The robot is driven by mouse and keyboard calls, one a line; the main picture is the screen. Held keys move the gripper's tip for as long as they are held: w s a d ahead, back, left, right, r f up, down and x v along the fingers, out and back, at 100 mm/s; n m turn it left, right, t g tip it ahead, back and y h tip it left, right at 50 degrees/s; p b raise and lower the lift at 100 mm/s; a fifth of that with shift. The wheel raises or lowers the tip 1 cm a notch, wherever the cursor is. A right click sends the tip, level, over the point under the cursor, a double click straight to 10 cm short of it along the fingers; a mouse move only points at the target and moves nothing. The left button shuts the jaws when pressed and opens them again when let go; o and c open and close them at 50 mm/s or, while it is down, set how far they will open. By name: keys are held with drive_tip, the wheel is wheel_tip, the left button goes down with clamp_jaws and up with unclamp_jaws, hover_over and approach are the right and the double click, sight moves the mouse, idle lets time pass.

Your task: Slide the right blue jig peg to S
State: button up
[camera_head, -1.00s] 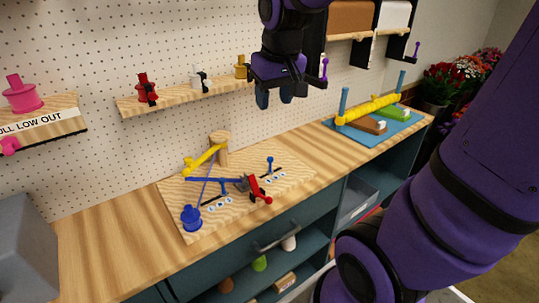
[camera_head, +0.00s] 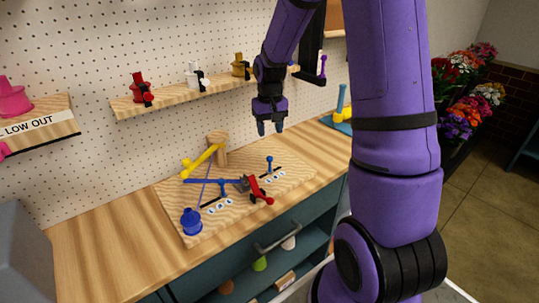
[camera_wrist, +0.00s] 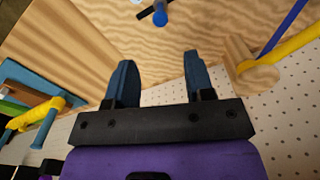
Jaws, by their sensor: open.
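The right blue jig peg (camera_head: 269,164) stands upright on the wooden jig board (camera_head: 302,178), in a dark slot with small round lettered labels beside it. The letters are too small to read. A blue peg, seemingly the same one, shows at the top of the wrist view (camera_wrist: 160,16). The left blue peg (camera_head: 222,188) stands in another slot with labels. My gripper (camera_head: 270,129) is above the board's back edge, fingers down, open and empty. In the wrist view my gripper (camera_wrist: 157,72) has its two fingers apart with bare wood between them. The peg is beyond the fingertips, untouched.
A wooden post with a yellow arm (camera_head: 203,158), a blue spool (camera_head: 191,221) and a red-handled clamp (camera_head: 258,192) are on the board.

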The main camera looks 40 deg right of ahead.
sight(270, 157)
wheel_tip(270, 157, down, 10)
drive_tip(key=shift+f, duration=0.1)
idle(0.4)
clamp_jaws()
